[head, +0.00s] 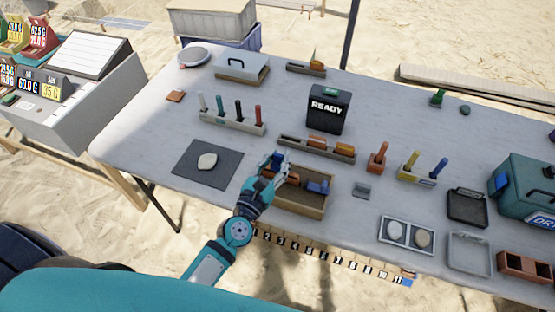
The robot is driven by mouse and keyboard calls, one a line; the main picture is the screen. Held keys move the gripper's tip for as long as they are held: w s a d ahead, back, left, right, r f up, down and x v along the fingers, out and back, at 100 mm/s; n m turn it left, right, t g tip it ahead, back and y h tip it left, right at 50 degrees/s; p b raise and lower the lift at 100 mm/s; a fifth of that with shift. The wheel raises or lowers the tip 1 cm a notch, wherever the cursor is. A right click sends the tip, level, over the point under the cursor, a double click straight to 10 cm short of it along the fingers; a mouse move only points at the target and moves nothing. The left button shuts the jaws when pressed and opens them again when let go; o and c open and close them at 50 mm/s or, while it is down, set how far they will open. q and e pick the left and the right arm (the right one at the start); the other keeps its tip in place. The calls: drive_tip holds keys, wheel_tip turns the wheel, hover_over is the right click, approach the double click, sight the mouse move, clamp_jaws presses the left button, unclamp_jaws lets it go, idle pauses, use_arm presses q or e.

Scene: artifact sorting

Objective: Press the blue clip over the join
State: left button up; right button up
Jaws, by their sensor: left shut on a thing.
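My left gripper (277,163) reaches in over the left end of a wooden tray (302,207). It is shut on a small blue piece, which looks like the blue clip; the fingers hide most of it. Orange-brown pieces (293,182) lie in the tray by the gripper. Another blue piece (318,187) is in the tray further right. The join cannot be made out, and whether the held piece touches anything is unclear. My right gripper is not in view.
Behind the tray stand a slotted rack with orange pieces (318,146) and a black READY sign (328,108). A dark mat with a pale stone (207,161) lies left. A numbered strip (330,258) runs along the front edge. The table's left end is mostly clear.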

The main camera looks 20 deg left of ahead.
sight(276, 169)
use_arm(q)
drive_tip(key=shift+f, duration=0.1)
idle(0.8)
drive_tip(key=shift+f+b, duration=1.45)
drive_tip(key=shift+b, duration=0.2)
drive_tip(key=o, duration=1)
drive_tip(key=shift+s, duration=0.1)
drive_tip(key=s+a, duration=0.1)
drive_tip(key=s, duration=1)
drive_tip(key=shift+s+a, duration=0.35)
